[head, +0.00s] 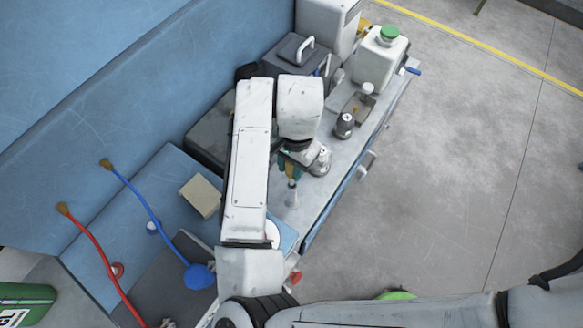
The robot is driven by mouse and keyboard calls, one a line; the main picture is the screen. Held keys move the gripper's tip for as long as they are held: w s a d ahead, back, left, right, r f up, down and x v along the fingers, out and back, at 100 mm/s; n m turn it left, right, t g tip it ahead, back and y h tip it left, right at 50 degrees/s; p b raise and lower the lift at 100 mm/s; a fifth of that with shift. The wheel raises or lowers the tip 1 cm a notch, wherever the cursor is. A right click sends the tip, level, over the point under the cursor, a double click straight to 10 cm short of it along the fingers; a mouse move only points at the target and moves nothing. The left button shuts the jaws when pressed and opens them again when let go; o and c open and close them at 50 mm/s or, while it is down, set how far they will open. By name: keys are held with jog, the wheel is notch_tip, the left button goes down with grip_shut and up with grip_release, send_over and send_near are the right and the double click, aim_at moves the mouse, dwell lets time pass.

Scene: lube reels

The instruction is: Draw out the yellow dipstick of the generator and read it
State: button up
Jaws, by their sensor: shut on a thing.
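My gripper (291,166) hangs from my bent arm over the narrow grey bench. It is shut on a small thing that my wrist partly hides. Teal and a little yellow show at the jaws, and I cannot tell which part is the held thing. A slim pale piece (292,196) shows just below the jaws; I cannot tell whether it is held or stands on the bench. I cannot make out a yellow dipstick with certainty. No generator can be clearly identified. No reading marks are visible.
The grey bench (318,205) carries metal cans (343,126) and a white jug with a green cap (377,62). Dark cases (296,57) stand behind. Red (90,250) and blue (150,212) hoses lie left. Right floor is mostly clear.

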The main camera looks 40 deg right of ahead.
jog(key=shift+r, duration=5.2)
